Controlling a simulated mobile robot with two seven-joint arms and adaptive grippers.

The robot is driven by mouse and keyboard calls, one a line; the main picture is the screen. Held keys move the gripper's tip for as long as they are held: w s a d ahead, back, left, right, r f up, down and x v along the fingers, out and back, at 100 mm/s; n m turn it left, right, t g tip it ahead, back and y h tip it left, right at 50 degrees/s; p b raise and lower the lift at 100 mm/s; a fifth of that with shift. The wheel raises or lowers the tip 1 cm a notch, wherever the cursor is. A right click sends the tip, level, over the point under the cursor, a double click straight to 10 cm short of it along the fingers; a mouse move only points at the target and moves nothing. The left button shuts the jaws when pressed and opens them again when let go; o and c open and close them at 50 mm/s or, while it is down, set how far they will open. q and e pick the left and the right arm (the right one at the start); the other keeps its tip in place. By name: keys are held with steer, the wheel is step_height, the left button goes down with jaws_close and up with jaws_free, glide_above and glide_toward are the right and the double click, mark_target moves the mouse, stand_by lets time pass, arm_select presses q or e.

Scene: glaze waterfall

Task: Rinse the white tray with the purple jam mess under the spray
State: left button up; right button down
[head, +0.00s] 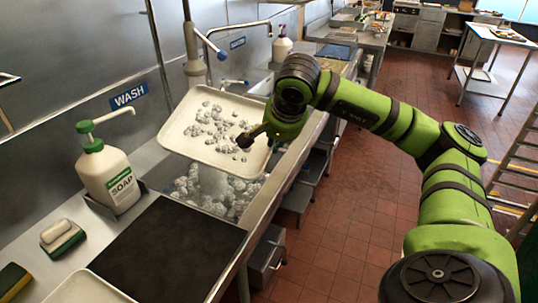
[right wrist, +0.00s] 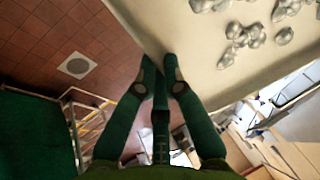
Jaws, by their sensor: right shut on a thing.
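The white tray (head: 178,133) is held tilted over the wash sink, below the hanging spray head (head: 195,68). Silvery-grey blobs, like water or suds, are scattered over its middle; I see no purple on it. My right gripper (head: 246,138) is shut on the tray's right edge. In the right wrist view the tray (right wrist: 190,50) fills the upper right with grey blobs on it, and the gripper's fingertips (right wrist: 162,66) meet at its edge. More silvery blobs (head: 237,198) lie in the sink under the tray. My left gripper is not in view.
A soap bottle (head: 106,170) stands left of the sink. A black mat (head: 170,250) lies on the front counter, beside a sponge with a white bar on it (head: 62,237) and another pale tray (head: 85,290). A faucet (head: 240,27) is behind the sink. The floor on the right is mostly clear.

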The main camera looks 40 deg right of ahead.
steer(key=shift+w+d+f+p, duration=0.55)
steer(key=shift+w+d, duration=0.45)
steer(key=shift+w, duration=1.1)
steer(key=shift+w+d+f+p, duration=0.4)
steer(key=shift+w+d+p, duration=0.4)
steer(key=shift+w, duration=1.35)
steer(key=shift+w+d+f+p, duration=0.45)
steer(key=shift+w+d, duration=0.7)
steer(key=shift+w, duration=0.95)
steer(key=s+a+b, duration=0.2)
steer(key=s+a, duration=0.1)
steer(key=s, duration=0.4)
steer(key=shift+s+a, duration=0.2)
steer(key=shift+a, duration=0.05)
steer(key=shift+r, duration=0.1)
